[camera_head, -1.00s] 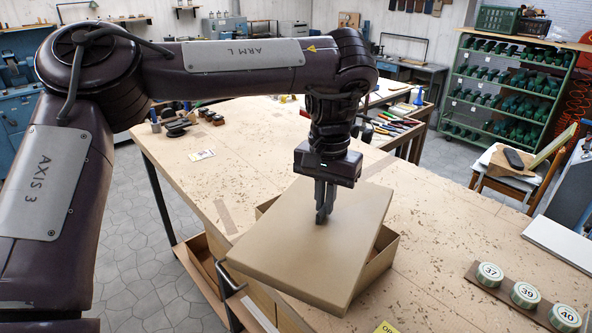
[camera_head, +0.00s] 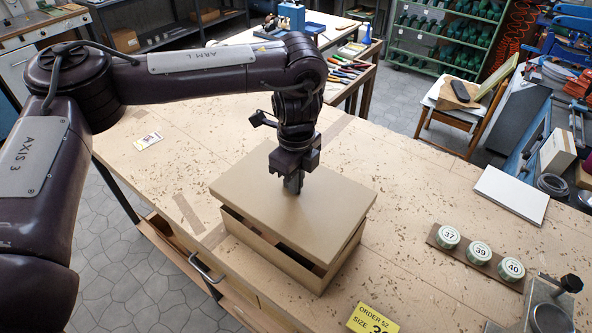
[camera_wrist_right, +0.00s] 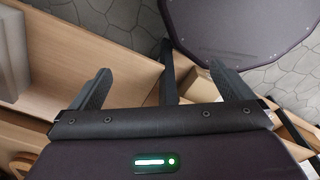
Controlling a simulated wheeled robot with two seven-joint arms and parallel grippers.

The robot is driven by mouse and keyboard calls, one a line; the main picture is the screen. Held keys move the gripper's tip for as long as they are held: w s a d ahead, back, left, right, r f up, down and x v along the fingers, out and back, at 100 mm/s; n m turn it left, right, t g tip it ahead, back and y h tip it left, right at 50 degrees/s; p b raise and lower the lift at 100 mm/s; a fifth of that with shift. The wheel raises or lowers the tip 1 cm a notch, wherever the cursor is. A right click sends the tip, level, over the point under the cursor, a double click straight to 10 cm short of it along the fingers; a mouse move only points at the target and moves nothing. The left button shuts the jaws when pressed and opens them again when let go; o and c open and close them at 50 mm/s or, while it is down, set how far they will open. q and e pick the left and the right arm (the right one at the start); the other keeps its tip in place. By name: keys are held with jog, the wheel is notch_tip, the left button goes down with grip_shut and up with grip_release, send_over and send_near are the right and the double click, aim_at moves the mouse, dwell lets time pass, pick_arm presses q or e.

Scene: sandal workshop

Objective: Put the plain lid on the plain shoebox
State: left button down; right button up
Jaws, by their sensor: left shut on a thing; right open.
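The plain lid (camera_head: 270,200) is a flat tan-brown panel in the head view. My left gripper (camera_head: 293,187) is shut on it at the middle of its top, pointing down. The plain shoebox (camera_head: 275,258) stands on the bench right under the lid. A dark gap shows between the lid and the box's front wall, so the lid is a little above the rim there. The far side of the box is hidden. My right gripper (camera_wrist_right: 163,88) is open and empty in the right wrist view, out of the head view.
A yellow order card (camera_head: 373,320) lies at the bench's front. A strip with round tins marked 37, 39 and 40 (camera_head: 480,254) and a white slab (camera_head: 511,194) lie to the right. The wrist view shows wooden compartments (camera_wrist_right: 85,60) and stone floor.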

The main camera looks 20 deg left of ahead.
aim_at(296, 196)
pick_arm(q)
jog(key=shift+w+a+f, duration=0.1)
jog(key=shift+w+f, duration=0.05)
jog(key=shift+f, duration=0.1)
jog(key=shift+f+b, duration=0.7)
jog(key=shift+b, duration=0.2)
notch_tip(296, 196, down, 3)
jog(key=b, duration=0.3)
jog(key=shift+f+b, duration=0.15)
jog(key=shift+b, duration=0.2)
pick_arm(e)
jog(key=f, duration=0.1)
jog(key=w+a+f, duration=0.1)
jog(key=f, duration=0.1)
jog(key=w+f, duration=0.1)
jog(key=f, duration=0.1)
jog(key=shift+a+f, duration=0.15)
jog(key=shift+w+d, duration=0.15)
jog(key=shift+d, duration=0.15)
pick_arm(q)
jog(key=shift+f+p, duration=0.2)
jog(key=shift+p, duration=0.2)
pick_arm(e)
jog(key=shift+a+r, duration=0.1)
jog(key=shift+r, duration=0.35)
pick_arm(q)
jog(key=shift+f, duration=0.35)
pick_arm(e)
jog(key=shift+a+f, duration=0.1)
jog(key=shift+f, duration=0.05)
